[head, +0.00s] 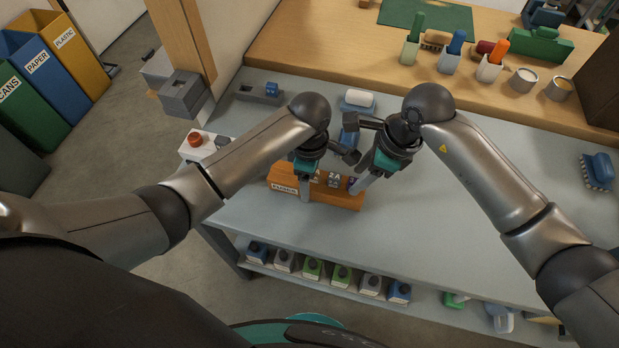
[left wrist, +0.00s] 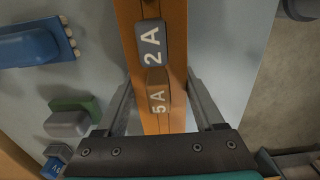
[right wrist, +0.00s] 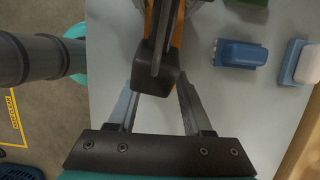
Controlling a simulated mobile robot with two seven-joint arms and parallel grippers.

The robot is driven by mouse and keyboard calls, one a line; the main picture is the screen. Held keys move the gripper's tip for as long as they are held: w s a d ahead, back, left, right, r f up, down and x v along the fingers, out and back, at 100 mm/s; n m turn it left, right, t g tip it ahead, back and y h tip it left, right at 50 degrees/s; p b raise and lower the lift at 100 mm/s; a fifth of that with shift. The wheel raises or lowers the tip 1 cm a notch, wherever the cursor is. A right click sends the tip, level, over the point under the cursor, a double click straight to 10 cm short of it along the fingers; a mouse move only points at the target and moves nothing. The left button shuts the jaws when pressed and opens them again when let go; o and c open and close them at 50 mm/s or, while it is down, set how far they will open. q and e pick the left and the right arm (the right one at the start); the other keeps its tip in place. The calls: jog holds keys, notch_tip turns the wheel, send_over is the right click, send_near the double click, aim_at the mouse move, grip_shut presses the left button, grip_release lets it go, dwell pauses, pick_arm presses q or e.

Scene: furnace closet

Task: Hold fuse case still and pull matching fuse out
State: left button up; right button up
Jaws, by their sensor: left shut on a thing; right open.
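The orange fuse case (head: 330,197) lies on the grey bench with a white label at its left end. Labelled fuses stand in it: a grey-blue 2A fuse (left wrist: 152,42) and a brown 5A fuse (left wrist: 157,93). My left gripper (head: 305,190) is shut on the case, one finger on each long side, near the 5A fuse. My right gripper (head: 359,187) is open at the case's right end.
A blue pronged part (right wrist: 241,54) and a white-topped blue block (head: 358,100) lie behind the case. A red-button box (head: 197,143) stands at the bench's left.

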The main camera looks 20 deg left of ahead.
jog(key=shift+x, duration=1.35)
grip_shut()
jog(key=shift+r, duration=0.15)
dwell(0.6)
jog(key=shift+r, duration=1.15)
jog(key=shift+r, duration=0.1)
